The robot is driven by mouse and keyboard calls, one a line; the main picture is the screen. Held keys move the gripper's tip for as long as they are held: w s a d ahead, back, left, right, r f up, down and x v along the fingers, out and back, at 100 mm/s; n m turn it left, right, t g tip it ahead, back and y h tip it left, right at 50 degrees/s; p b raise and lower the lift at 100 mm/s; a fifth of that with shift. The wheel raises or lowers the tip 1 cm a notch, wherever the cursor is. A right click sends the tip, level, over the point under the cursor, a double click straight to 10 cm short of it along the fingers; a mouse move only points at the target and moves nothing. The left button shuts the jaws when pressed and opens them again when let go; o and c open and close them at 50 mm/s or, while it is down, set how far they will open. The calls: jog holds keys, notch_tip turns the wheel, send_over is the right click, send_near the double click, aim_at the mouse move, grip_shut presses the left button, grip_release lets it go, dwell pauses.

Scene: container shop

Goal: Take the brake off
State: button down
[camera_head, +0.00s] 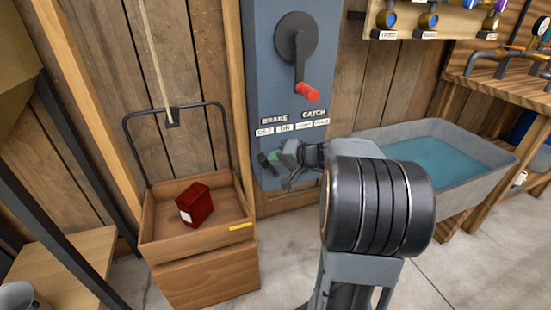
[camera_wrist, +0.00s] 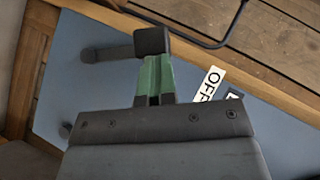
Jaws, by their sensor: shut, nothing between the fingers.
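A blue-grey panel (camera_head: 262,60) on the wall carries a lettered BRAKE label (camera_head: 274,120) and a CATCH label (camera_head: 314,113), with smaller labels, including OFF and ON, below them. My gripper (camera_head: 275,158) is at the panel's lower part, below the BRAKE label. A dark lever (camera_head: 265,164) shows beside its fingertips. In the wrist view my green-sided fingers (camera_wrist: 154,78) are shut and empty, with their tips at the lever's black block end (camera_wrist: 152,41). I cannot tell whether they touch. An OFF label (camera_wrist: 210,84) is right of the fingers. My arm hides part of the lower panel.
A red-handled crank (camera_head: 306,92) is higher on the panel. A wooden lift box (camera_head: 200,240) with a red block (camera_head: 195,204) hangs from a rope at the left. A grey water trough (camera_head: 440,200) stands at the right, beside a wooden bench.

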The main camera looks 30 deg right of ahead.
jog(key=w+d+p+v, duration=0.1)
jog(key=d+p+v, duration=0.1)
jog(key=v, duration=1)
jog(key=shift+d+r+p, duration=0.4)
jog(key=shift+p, duration=0.5)
